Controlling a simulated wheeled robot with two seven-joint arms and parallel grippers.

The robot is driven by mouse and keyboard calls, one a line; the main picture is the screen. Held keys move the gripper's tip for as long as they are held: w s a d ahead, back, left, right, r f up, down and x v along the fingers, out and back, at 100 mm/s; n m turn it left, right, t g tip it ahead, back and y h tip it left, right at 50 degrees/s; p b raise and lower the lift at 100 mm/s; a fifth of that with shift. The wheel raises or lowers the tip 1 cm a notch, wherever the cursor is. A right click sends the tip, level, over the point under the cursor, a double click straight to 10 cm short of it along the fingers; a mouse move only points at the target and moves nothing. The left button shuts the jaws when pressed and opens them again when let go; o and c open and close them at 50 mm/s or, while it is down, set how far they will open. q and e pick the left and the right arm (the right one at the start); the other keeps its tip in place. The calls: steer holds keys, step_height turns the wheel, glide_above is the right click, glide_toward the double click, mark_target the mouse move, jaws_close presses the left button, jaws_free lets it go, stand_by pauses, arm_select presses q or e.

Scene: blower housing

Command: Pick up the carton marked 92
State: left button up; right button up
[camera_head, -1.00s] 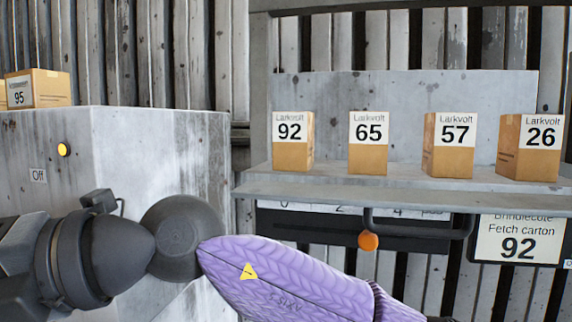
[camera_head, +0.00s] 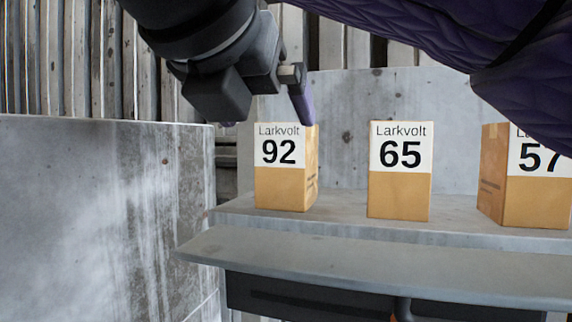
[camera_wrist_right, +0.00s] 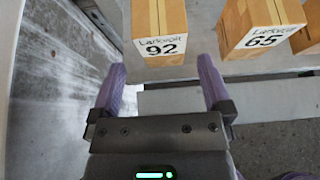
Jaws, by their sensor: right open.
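The carton marked 92 (camera_head: 282,188) is a brown box with a white "Larkvolt 92" label, upright at the left end of the grey shelf (camera_head: 350,225). It also shows in the right wrist view (camera_wrist_right: 160,22), seen from above. My right gripper (camera_head: 267,118) is open and empty, pointing down near the top of this carton in the head view. In the wrist view its two purple fingers (camera_wrist_right: 161,66) line up to either side of the carton, with the tips just short of it. My left gripper is not in view.
The carton marked 65 (camera_head: 399,190) stands to the right, with a gap from 92. The carton marked 57 (camera_head: 535,200) is further right, partly hidden by my purple sleeve. A large grey block (camera_head: 100,220) stands at the left. A grey back panel rises behind the cartons.

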mark_target(279, 127)
steer(key=x, duration=0.5)
steer(key=p+x, duration=0.1)
steer(key=x, duration=0.2)
steer(key=shift+w+d+r, duration=0.1)
steer(key=shift+w+r, duration=0.05)
steer(key=shift+r, duration=0.25)
steer(key=c, duration=1.2)
